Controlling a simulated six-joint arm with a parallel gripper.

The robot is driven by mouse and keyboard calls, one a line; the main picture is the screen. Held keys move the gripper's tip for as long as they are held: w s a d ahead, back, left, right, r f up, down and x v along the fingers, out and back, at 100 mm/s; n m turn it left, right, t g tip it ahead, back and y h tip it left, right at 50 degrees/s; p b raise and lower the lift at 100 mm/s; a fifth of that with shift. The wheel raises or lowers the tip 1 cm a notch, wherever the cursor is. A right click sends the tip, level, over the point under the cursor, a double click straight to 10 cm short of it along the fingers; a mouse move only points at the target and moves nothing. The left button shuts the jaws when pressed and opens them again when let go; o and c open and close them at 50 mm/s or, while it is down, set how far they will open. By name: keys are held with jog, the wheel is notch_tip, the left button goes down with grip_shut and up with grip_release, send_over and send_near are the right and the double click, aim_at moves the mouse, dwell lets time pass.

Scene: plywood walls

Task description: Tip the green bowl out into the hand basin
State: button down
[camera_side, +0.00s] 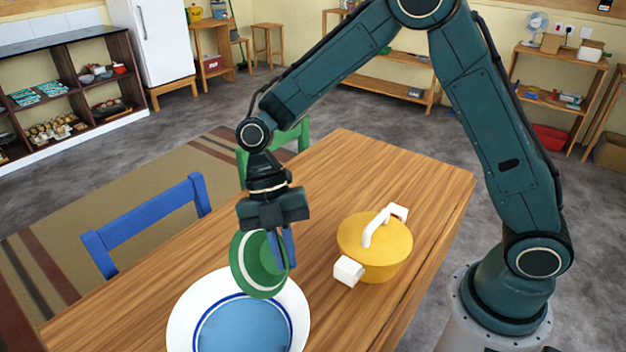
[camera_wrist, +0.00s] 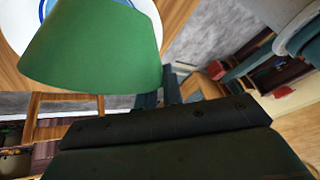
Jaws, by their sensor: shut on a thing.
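The green bowl (camera_side: 250,266) has a pale band and is tilted steeply on its side. My gripper (camera_side: 281,248) is shut on its rim and holds it above the back edge of the hand basin. The hand basin (camera_side: 180,318) is white with a blue ring and a blue inside, and stands on the table; its front is cut off by the picture edge. In the wrist view the green bowl (camera_wrist: 95,50) fills the upper left, with part of the basin (camera_wrist: 152,12) behind it. I cannot see any contents falling from the bowl.
A yellow pot (camera_side: 375,250) with white handles stands on the wooden table (camera_side: 345,165), right of the bowl. A blue chair (camera_side: 145,218) and a green chair (camera_side: 290,137) stand at the table's far side. The table's back part is clear.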

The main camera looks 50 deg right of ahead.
jog(key=shift+d+f+y, duration=0.55)
jog(key=shift+d+y, duration=0.15)
jog(key=shift+y, duration=0.2)
jog(key=shift+d+f, duration=0.1)
jog(key=shift+d, duration=0.05)
jog(key=d+f+n+g+y, duration=0.1)
jog(key=d+f+n+y, duration=0.1)
jog(key=d+f+y, duration=0.3)
jog(key=shift+d+n+y, duration=0.4)
jog(key=shift+d+y, duration=1.6)
jog(key=shift+d, duration=0.65)
jog(key=shift+w, duration=0.1)
jog(key=shift+w, duration=0.1)
